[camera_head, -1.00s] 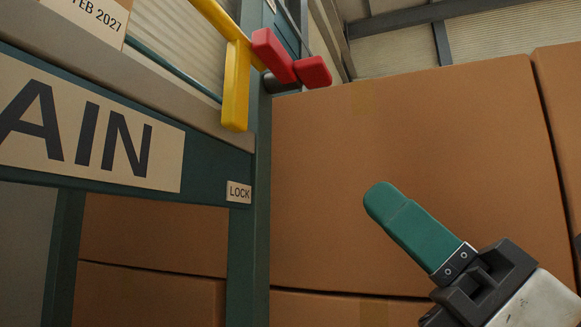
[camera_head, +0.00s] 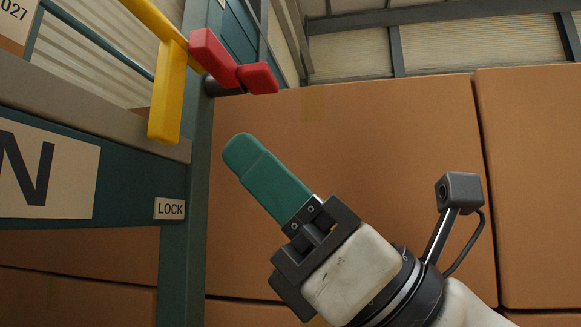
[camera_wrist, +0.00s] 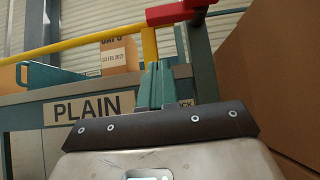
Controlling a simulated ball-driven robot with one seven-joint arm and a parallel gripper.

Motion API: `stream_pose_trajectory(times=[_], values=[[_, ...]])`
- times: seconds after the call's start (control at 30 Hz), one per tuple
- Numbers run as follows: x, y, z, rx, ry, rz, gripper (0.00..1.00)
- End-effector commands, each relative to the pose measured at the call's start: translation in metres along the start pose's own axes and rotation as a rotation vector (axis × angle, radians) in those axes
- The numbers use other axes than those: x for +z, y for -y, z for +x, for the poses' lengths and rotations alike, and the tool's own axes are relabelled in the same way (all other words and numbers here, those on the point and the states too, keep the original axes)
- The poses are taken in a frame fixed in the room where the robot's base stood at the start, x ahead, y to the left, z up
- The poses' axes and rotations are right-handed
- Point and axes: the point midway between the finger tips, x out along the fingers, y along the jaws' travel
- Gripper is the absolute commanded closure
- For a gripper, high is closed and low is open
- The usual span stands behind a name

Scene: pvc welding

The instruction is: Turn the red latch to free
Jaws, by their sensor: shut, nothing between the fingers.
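The red latch (camera_head: 213,58) sits on the teal post in the head view, at the top left of centre. It slants down to the right and ends in a red block. It also shows at the top of the wrist view (camera_wrist: 180,12). My gripper (camera_head: 243,153) has teal fingers pressed together with nothing between them. In the head view its fingertips point up and left, below the latch and apart from it. In the wrist view the fingers (camera_wrist: 157,85) point up toward the frame, below the latch.
A yellow bar (camera_head: 168,90) hangs beside the latch, left of the post (camera_head: 198,150). A LOCK label (camera_head: 170,209) is on the teal frame below. Large brown boxes (camera_head: 390,150) fill the space behind my gripper. A PLAIN sign (camera_wrist: 93,107) shows in the wrist view.

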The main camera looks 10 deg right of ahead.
Motion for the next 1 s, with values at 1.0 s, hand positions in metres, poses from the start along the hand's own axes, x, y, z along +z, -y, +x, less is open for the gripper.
stream_pose_trajectory(times=[1.0], values=[[0.028, 0.001, 0.071, -0.003, -0.001, 0.002, 1.00]])
